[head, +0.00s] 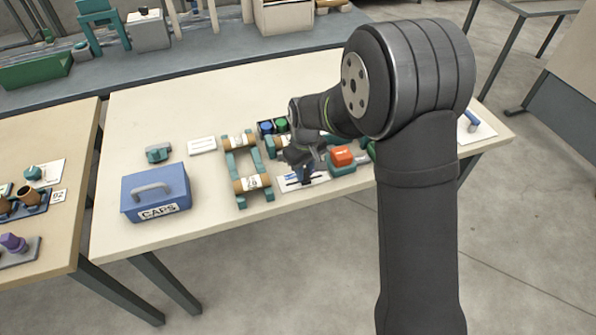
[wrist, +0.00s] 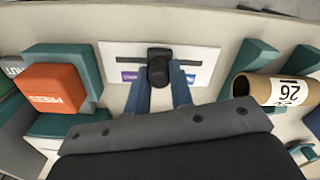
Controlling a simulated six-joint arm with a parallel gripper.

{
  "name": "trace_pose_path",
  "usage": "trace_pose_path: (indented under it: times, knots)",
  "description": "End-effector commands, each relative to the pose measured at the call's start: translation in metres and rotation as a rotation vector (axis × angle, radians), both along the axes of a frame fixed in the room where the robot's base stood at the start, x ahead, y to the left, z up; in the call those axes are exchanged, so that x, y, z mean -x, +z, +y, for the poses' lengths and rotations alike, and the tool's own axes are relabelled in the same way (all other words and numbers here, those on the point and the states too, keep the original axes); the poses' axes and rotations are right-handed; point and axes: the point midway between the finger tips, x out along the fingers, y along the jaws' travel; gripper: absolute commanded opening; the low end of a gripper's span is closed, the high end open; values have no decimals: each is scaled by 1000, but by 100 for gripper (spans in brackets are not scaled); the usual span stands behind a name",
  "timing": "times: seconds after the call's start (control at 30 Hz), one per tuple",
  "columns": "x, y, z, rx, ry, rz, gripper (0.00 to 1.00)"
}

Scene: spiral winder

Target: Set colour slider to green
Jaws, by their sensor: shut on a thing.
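The colour slider is a white plate (wrist: 203,58) with a dark horizontal track and a black knob (wrist: 159,66) standing near the middle of the track. In the head view its plate (head: 287,186) shows partly under my gripper. My gripper (wrist: 160,78) has its two blue fingers on either side of the knob, shut on it. A purple label lies left of the knob and a bluish one right of it. Any label directly below the knob is hidden by the knob and fingers. I cannot make out a green mark on the plate.
A red press block (wrist: 50,90) on a teal base stands left of the plate in the wrist view. In the head view, a blue CAPS box (head: 157,196) sits at the left; the table front is clear.

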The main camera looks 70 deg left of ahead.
Motion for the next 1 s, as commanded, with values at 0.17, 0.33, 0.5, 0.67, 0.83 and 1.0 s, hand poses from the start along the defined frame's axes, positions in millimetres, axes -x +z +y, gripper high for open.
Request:
trace_pose_path:
  times: [0.17,0.33,0.5,0.67,0.83,1.0]
  knots:
    - [0,1,1,-2,0,0,26]
    - [0,1,0,-1,0,-1,43]
    - [1,1,0,-1,0,0,43]
    - [1,10,1,-2,0,0,43]
    - [1,42,1,-5,0,0,43]
    - [0,85,1,-7,0,-1,43]
